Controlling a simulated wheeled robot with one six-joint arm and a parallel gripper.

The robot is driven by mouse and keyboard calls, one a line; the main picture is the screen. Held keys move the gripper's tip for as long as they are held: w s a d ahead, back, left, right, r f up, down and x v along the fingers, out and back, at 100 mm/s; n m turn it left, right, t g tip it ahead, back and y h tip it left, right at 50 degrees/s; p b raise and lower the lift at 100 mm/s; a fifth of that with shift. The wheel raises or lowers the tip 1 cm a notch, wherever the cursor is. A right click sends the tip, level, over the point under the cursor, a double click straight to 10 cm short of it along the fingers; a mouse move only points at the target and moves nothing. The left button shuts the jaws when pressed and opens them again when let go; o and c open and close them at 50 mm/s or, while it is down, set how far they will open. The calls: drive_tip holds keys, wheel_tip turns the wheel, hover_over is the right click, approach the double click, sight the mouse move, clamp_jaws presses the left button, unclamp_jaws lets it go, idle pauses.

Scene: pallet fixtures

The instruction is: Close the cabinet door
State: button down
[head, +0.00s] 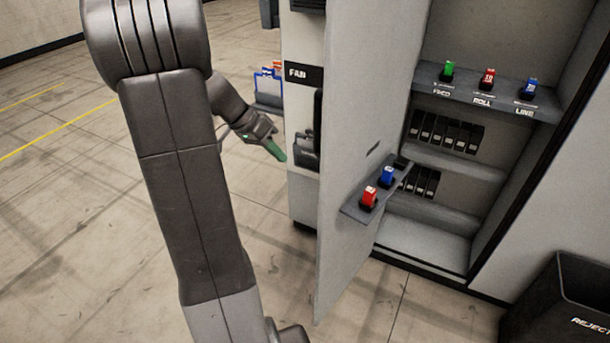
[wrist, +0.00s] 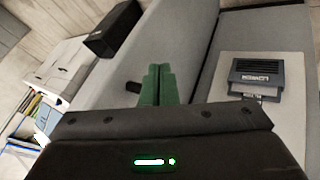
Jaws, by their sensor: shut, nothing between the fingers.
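The cabinet door (head: 345,130) stands open in the head view, swung out toward me, with its inner face showing. The open cabinet (head: 490,185) is to its right. A small ledge (head: 352,208) on the door's inner face carries red and blue pieces. My gripper (head: 276,150) is left of the door, on its outer side, with green fingers. In the wrist view my gripper (wrist: 158,84) is shut and empty, in front of grey panels. Whether the fingertips touch a surface is not clear. The door's outer face is hidden in the head view.
Cabinet shelves hold green, red and blue pieces (head: 487,79) and black blocks (head: 446,132). A panel labelled FAN (head: 303,74) stands behind the gripper. A black reject bin (head: 560,305) is at lower right. The floor at left is clear.

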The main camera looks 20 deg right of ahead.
drive_tip(key=s+d+f+p, duration=0.2)
drive_tip(key=s+d+f, duration=0.3)
drive_tip(key=d+f, duration=0.1)
drive_tip(key=shift+d+f, duration=0.15)
drive_tip(key=shift+d, duration=0.1)
drive_tip(key=shift+s, duration=0.1)
